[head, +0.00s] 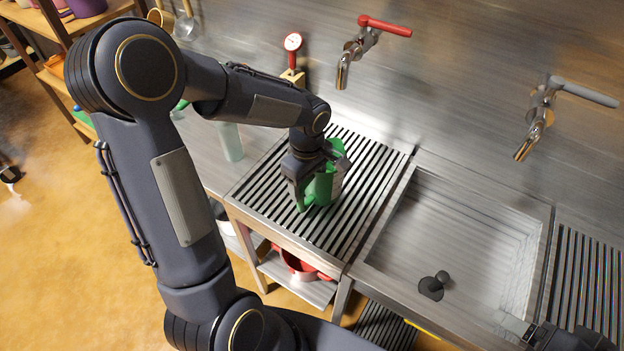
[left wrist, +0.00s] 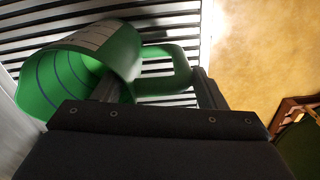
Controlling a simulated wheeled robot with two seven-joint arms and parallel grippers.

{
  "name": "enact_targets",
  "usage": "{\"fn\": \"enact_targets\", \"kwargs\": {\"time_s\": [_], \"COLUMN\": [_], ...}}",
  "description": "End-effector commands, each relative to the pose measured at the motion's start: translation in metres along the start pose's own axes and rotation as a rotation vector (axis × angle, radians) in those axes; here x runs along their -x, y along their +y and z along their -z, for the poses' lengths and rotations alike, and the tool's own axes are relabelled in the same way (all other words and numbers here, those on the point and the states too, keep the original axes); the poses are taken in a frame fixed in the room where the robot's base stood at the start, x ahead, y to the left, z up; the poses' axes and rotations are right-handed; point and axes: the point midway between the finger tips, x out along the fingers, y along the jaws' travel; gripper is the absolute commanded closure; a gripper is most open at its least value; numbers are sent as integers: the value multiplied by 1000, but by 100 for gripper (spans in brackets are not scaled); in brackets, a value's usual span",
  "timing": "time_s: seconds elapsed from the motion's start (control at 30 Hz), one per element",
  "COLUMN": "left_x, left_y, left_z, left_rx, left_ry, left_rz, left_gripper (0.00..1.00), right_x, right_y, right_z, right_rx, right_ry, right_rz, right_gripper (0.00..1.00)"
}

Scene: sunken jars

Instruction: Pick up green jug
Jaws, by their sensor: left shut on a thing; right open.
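The green jug (head: 322,187) is at the slatted drainboard left of the sink. In the left wrist view the jug (left wrist: 118,45) shows its open mouth, dark ring lines inside, a pale label and a loop handle (left wrist: 178,68). My left gripper (head: 318,172) is shut on the jug, with one finger at the mouth and the other beyond the handle. I cannot tell whether the jug touches the slats. My right gripper (head: 545,335) is partly in view at the lower right, open and away from the jug.
A red-handled tap (head: 358,50) and a grey-handled tap (head: 545,110) jut from the wall. A pale green cup (head: 231,142) stands left of the slats. A red pot (head: 298,266) sits below.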

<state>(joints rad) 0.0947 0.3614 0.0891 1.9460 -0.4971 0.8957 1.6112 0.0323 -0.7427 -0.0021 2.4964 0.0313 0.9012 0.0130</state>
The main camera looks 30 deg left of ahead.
Motion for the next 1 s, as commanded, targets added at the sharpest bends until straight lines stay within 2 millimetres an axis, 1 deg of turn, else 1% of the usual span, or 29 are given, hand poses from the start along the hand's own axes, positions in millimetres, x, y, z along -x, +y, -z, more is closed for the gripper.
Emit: {"fn": "enact_targets", "kwargs": {"time_s": [0.27, 0.47, 1.0], "left_x": [12, 30, 86], "left_y": [2, 1, -46], "left_z": [0, 0, 1], "left_rx": [0, 0, 1], "left_ry": [2, 2, 2], "left_rz": [-5, -7, -7], "left_gripper": [77, 77, 77], "right_x": [-1, -2, -11], "right_y": [0, 1, 5], "right_z": [0, -1, -6], "right_rx": [0, 0, 0], "right_ry": [0, 0, 0], "right_rz": [0, 0, 0], "right_gripper": [24, 24, 24]}}
